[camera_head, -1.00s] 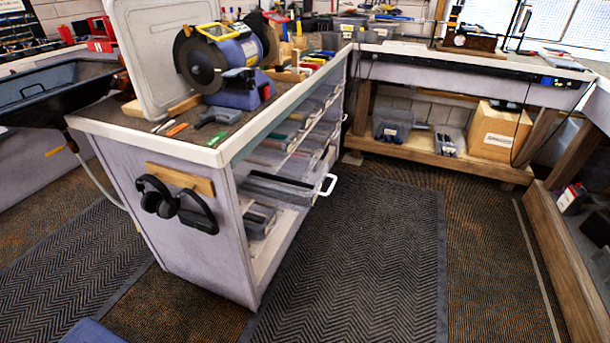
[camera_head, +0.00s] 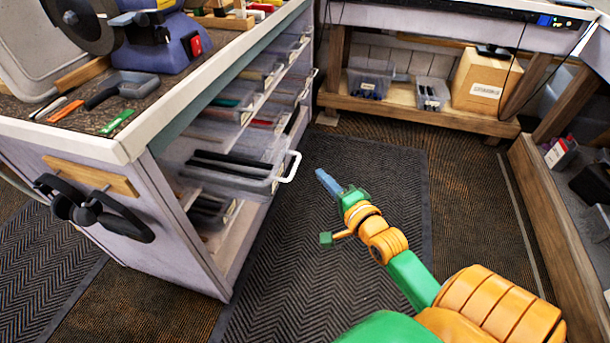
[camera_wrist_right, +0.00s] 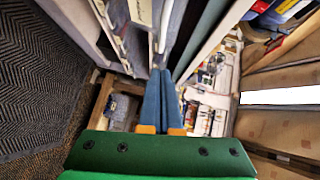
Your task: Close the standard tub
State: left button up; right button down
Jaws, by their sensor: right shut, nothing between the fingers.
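A clear tub (camera_head: 240,179) with dark long pieces in it sticks out from the open side of the workbench cabinet (camera_head: 172,220), pulled out like a drawer. Its white handle (camera_head: 292,167) is at the outer end. I take this for the standard tub; no label can be read. My right gripper (camera_head: 322,174) has its blue fingers together and empty, a little to the right of the handle and apart from it. In the right wrist view my closed fingers (camera_wrist_right: 163,75) point along the cabinet side. My left gripper is not in view.
Other clear tubs (camera_head: 258,72) sit on the cabinet shelves above and below. Headphones (camera_head: 92,212) hang on the cabinet's end. A cardboard box (camera_head: 487,80) stands on a low wooden shelf at the back. The dark floor mat (camera_head: 345,270) beside the cabinet is clear.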

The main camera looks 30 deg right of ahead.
aim_at(297, 166)
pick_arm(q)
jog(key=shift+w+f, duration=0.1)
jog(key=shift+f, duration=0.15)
pick_arm(e)
jog(key=shift+w+a+f, duration=0.15)
jog(key=shift+w+a, duration=0.25)
jog(key=shift+w, duration=0.3)
jog(key=shift+w+a+f, duration=0.15)
jog(key=shift+w+a, duration=0.25)
jog(key=shift+w, duration=0.3)
jog(key=shift+w+a+f, duration=0.15)
jog(key=shift+w+a, duration=0.25)
jog(key=shift+w, duration=0.3)
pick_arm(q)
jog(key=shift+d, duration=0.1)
